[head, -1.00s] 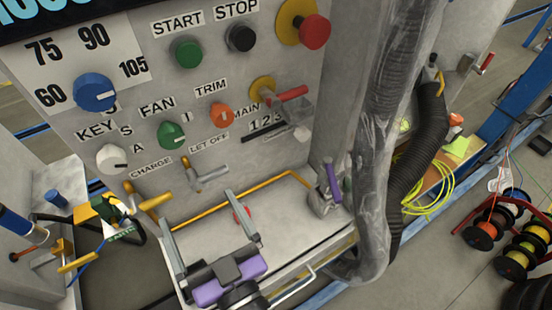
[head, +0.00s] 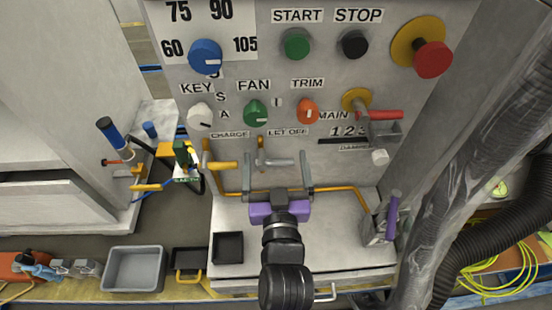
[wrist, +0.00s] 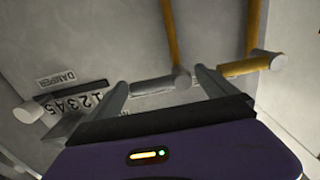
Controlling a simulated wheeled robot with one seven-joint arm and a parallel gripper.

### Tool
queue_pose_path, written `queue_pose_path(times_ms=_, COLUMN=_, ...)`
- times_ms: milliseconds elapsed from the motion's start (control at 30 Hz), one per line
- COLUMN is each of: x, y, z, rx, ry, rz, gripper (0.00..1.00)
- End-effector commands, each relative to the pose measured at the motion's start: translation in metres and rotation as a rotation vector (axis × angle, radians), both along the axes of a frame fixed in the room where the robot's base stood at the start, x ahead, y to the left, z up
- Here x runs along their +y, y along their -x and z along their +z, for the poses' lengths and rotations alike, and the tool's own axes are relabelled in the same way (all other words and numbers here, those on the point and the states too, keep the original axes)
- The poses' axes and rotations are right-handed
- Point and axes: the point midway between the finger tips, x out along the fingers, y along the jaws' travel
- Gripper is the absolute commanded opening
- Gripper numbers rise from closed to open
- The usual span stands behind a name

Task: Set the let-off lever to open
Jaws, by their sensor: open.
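The let-off lever (head: 278,162) sits on a brass pipe below the LET OFF label (head: 288,132). Its grey handle points sideways to the right in the head view. It also shows in the wrist view (wrist: 158,85), upside down. My gripper (head: 275,158) is open and empty, its two thin fingers pointing at the panel. In both views the fingertips appear on either side of the grey handle. I cannot tell how much depth lies between them and the handle.
The charge lever (head: 224,165) with a yellow handle is close on the left. The damper knob (head: 380,157) and main lever (head: 380,115) are to the right. A grey shelf (head: 340,240) lies below, with a purple-handled tool (head: 392,215) at its right.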

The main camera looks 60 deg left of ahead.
Motion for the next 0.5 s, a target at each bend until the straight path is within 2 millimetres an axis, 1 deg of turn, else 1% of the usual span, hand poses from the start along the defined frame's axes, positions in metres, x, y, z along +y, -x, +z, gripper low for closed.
queue_pose_path(times_ms=100, x=0.0036, y=-0.0019, z=0.0002, rx=0.000, ry=0.000, rz=0.000, gripper=0.96)
queue_pose_path(times_ms=300, x=0.0037, y=-0.0019, z=-0.0001, rx=0.000, ry=0.000, rz=0.000, gripper=0.96)
queue_pose_path(times_ms=333, x=0.0038, y=-0.0018, z=-0.0001, rx=0.000, ry=0.000, rz=0.000, gripper=0.94)
queue_pose_path(times_ms=467, x=0.0037, y=-0.0018, z=-0.0001, rx=0.000, ry=0.000, rz=0.000, gripper=0.69)
queue_pose_path(times_ms=500, x=0.0036, y=-0.0019, z=-0.0001, rx=0.000, ry=0.000, rz=0.000, gripper=0.61)
